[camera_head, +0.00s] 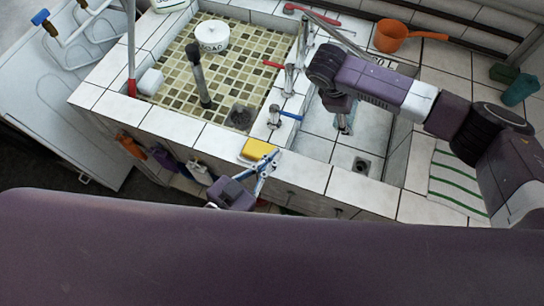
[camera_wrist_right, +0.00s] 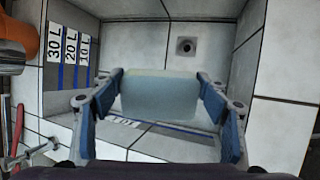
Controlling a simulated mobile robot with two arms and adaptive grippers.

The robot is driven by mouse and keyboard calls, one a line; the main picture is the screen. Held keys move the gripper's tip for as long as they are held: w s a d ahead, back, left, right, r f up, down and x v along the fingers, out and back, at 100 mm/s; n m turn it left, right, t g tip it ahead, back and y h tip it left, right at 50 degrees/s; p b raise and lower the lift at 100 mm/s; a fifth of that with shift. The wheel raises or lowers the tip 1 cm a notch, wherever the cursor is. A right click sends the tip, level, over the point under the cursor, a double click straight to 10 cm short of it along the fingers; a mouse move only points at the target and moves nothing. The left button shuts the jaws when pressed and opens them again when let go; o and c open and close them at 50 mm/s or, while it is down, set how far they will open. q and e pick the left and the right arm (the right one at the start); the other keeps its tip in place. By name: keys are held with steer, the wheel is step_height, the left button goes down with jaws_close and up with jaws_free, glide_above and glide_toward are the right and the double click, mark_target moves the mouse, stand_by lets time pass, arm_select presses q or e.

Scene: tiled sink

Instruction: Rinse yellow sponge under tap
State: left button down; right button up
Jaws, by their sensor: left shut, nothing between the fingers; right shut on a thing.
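The yellow sponge (camera_head: 259,149) lies on the white tiled front ledge, left of the right basin. My left gripper (camera_head: 268,161) is shut and empty, close beside the sponge's right end; whether it touches the sponge I cannot tell. My right gripper (camera_head: 343,127) is inside the right basin. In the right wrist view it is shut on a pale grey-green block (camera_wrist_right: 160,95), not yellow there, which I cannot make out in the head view. Metal taps with a red handle (camera_head: 273,65) and a blue handle (camera_head: 290,115) stand on the divider. No running water is discernible.
The right basin has a drain (camera_head: 361,166) and litre marks (camera_wrist_right: 68,48) on its wall. The left basin (camera_head: 215,45) holds a white soap pot (camera_head: 212,36) and a dark upright pipe (camera_head: 199,80). An orange scoop (camera_head: 392,36) and a striped cloth (camera_head: 457,181) lie around the right basin.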

steer(key=shift+s+a+p, duration=0.25)
steer(key=shift+s+a, duration=0.05)
steer(key=shift+a, duration=0.35)
steer(key=shift+s+a+p, duration=0.3)
steer(key=shift+s+a, duration=0.05)
steer(key=shift+a, duration=0.3)
steer(key=shift+s+a+p, duration=0.25)
steer(key=shift+s+a, duration=0.05)
steer(key=shift+a, duration=0.35)
steer(key=s+a+r+p, duration=0.2)
steer(key=a+r+p, duration=0.2)
steer(key=p, duration=0.1)
steer(key=shift+a+p, duration=0.3)
stand_by(1.2)
